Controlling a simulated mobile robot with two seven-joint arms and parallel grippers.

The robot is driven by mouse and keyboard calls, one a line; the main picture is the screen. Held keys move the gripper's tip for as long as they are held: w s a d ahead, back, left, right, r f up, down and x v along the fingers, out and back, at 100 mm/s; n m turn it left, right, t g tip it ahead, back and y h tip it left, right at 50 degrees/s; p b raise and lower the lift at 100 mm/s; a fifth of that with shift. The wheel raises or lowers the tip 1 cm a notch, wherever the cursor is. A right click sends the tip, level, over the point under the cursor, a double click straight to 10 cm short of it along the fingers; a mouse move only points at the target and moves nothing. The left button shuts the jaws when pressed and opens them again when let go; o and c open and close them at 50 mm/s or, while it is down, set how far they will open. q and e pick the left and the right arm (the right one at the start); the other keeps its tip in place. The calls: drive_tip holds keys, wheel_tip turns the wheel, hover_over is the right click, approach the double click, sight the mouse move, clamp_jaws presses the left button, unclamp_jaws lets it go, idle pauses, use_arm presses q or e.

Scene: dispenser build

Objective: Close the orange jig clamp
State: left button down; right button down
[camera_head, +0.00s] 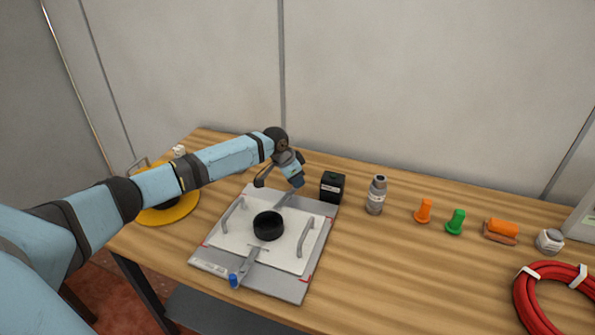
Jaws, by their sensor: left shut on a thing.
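The jig is a grey base plate (207,258) with a white plate (285,257) on it. A black ring (268,226) sits at its middle, with a grey handle on each side. A clamp with a blue tip (233,280) lies at the jig's front edge. Another grey clamp (284,199) is at the back edge, partly hidden by my left gripper (296,182); no orange shows on it. My left gripper is at this rear clamp and shut on it, though the fingers' contact is hard to see. My right gripper is not in view.
A black box (332,187) stands close right of the gripper. A grey bottle (376,195), orange peg (423,211), green peg (456,222), orange block (501,231) and red hose coil (527,307) are further right. A yellow disc (172,212) lies left, under my arm.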

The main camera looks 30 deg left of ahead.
use_arm(q)
drive_tip(key=shift+a+r+n+p, duration=0.3)
drive_tip(key=shift+n+p, duration=0.4)
drive_tip(key=shift+p, duration=0.4)
drive_tip(key=shift+a+f+n+y+p, duration=0.1)
drive_tip(key=shift+f+n+y+p, duration=0.15)
drive_tip(key=shift+n+p, duration=0.2)
drive_tip(key=shift+t, duration=0.3)
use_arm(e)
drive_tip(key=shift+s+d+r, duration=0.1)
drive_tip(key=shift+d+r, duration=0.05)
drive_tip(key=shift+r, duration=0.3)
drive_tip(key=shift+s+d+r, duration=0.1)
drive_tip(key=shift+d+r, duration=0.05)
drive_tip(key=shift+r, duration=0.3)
use_arm(q)
drive_tip(key=c, duration=1.2)
unclamp_jaws()
drive_tip(key=shift+o, duration=0.7)
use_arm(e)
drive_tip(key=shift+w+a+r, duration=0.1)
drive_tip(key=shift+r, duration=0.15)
